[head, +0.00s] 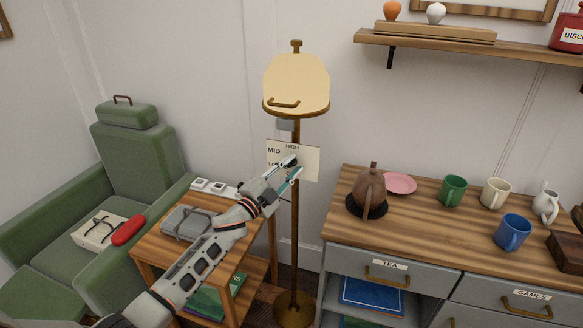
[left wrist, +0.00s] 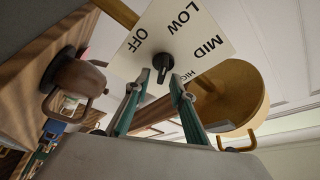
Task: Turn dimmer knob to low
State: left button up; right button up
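The dimmer plate (head: 308,165) is a cream panel on the lamp pole, with MID and HIGH readable and the lower left label partly hidden by my gripper. In the left wrist view the plate (left wrist: 200,62) reads OFF, LOW, MID and HIGH around a black dimmer knob (left wrist: 163,62). The knob's bar extends toward my gripper's side of the plate, away from the LOW label; its exact setting is unclear. My left gripper (head: 292,168) is at the plate. Its teal fingers (left wrist: 156,85) are apart, one on each side of the knob's near end; contact is not clear. My right gripper is out of view.
The lamp (head: 296,82) has a cream shade above the plate and a brass pole (head: 295,235). A side table (head: 155,243) with a grey case stands below my left arm. A wooden sideboard (head: 440,225) with a teapot (head: 369,190) and several mugs is at the right.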

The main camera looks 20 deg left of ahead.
pick_arm(q)
jog(key=v, duration=1.1)
jog(key=shift+s, duration=0.35)
jog(key=shift+a, duration=0.1)
jog(key=s+d+f+n+g+y, duration=0.1)
jog(key=s+f+n, duration=0.3)
jog(key=s+f, duration=0.5)
jog(key=s+d+f+n+g+y, duration=0.2)
jog(key=s+d+f+n+g, duration=0.1)
jog(key=s+f, duration=0.7)
jog(key=s+d+f+n+g+y, duration=0.2)
jog(key=s+f+n+g, duration=0.2)
jog(key=s+f, duration=0.5)
jog(key=s+n, duration=0.1)
jog(key=s, duration=0.3)
jog(key=shift+s+f, duration=0.25)
jog(key=shift+f, duration=0.1)
